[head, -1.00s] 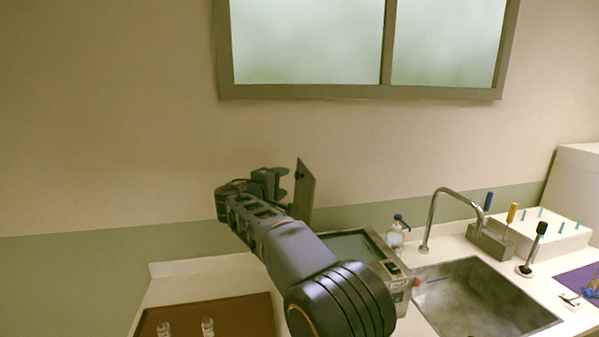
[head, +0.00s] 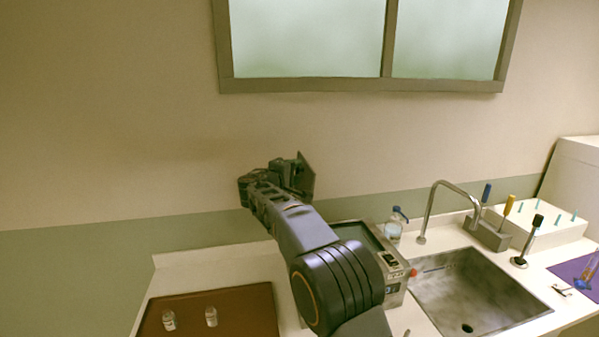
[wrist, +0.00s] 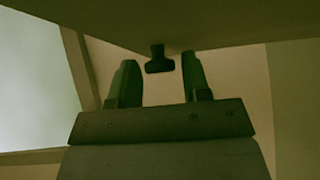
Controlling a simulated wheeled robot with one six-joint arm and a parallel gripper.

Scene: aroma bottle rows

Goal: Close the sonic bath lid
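The sonic bath (head: 393,272) is a grey box on the counter, left of the sink, with its top open. Its lid (head: 307,172) stands raised and steeply tilted at the back left of the bath, partly hidden behind my gripper (head: 291,176). In the wrist view the lid (wrist: 175,22) fills the top, and a dark handle knob (wrist: 159,65) sticks out from it. The knob lies between my two spread fingers, with gaps on both sides. My gripper is open. My arm hides part of the bath.
A brown tray (head: 240,315) with two small glass bottles (head: 169,320) lies at left. To the right are a clear bottle (head: 394,230), the sink (head: 480,300) with its faucet (head: 432,210), and a tool holder (head: 488,237). The wall is close behind the lid.

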